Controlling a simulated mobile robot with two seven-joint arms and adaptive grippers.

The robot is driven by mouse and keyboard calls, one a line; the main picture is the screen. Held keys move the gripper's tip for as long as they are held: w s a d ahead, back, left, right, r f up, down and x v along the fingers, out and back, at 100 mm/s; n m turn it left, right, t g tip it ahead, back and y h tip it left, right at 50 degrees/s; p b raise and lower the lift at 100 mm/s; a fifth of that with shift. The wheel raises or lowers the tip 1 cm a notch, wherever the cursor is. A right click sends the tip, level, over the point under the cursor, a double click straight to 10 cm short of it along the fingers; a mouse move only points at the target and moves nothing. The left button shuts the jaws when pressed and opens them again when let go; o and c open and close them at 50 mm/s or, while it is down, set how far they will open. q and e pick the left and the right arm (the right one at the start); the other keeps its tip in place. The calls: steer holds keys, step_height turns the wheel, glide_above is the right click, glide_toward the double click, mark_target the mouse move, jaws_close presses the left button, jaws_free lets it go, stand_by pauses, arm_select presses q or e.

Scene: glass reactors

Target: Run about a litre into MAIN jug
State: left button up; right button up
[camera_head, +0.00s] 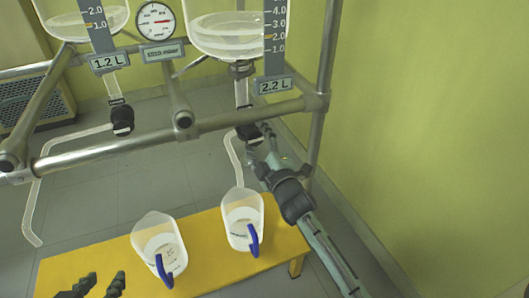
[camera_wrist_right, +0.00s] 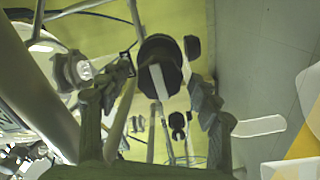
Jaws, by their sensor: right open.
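Two clear jugs with blue handles, a left jug (camera_head: 152,226) and a right jug (camera_head: 236,212), stand on a yellow bench (camera_head: 205,230). Their labels are too small to read, so I cannot tell which is MAIN. The right vessel (camera_head: 225,40) reads 2.2 L; its outlet tube (camera_head: 235,160) ends over the right jug. My right gripper (camera_head: 262,146) is by that vessel's black valve (camera_head: 247,132). In the wrist view its open fingers (camera_wrist_right: 157,105) are either side of a round black knob (camera_wrist_right: 148,50) with a pale bar. My left gripper (camera_head: 97,287) is open and empty at bottom left.
The left vessel (camera_head: 72,22) reads 1.2 L and has its own black valve (camera_head: 122,120) and a tube (camera_head: 32,210) hanging left of the bench. Metal frame rails (camera_head: 85,148) cross in front. A green-yellow wall (camera_head: 430,130) stands close on the right.

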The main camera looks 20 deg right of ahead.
steer(key=s, duration=1)
steer(key=shift+s+d, duration=0.2)
steer(key=shift+s, duration=0.05)
steer(key=s+d+f+m+g+h+p, duration=0.3)
steer(key=s+d+f+m+g+p, duration=0.25)
steer(key=s+f+m+g, duration=0.55)
arm_select(q)
steer(key=s+a+f+g+y, duration=0.1)
steer(key=s+a+f+g, duration=0.2)
steer(key=f, duration=0.4)
steer(key=s+a+f+n+g+y+p, duration=0.1)
steer(key=s+a+f+g, duration=0.3)
steer(key=f, duration=0.4)
steer(key=shift+s+a, duration=0.7)
steer(key=shift+a, duration=0.1)
arm_select(e)
steer(key=s+d+f+m+g+y, duration=0.1)
steer(key=s+f+g, duration=0.3)
steer(key=s+f, duration=0.4)
steer(key=s, duration=0.3)
steer(key=shift+s, duration=0.25)
steer(key=shift+d, duration=0.1)
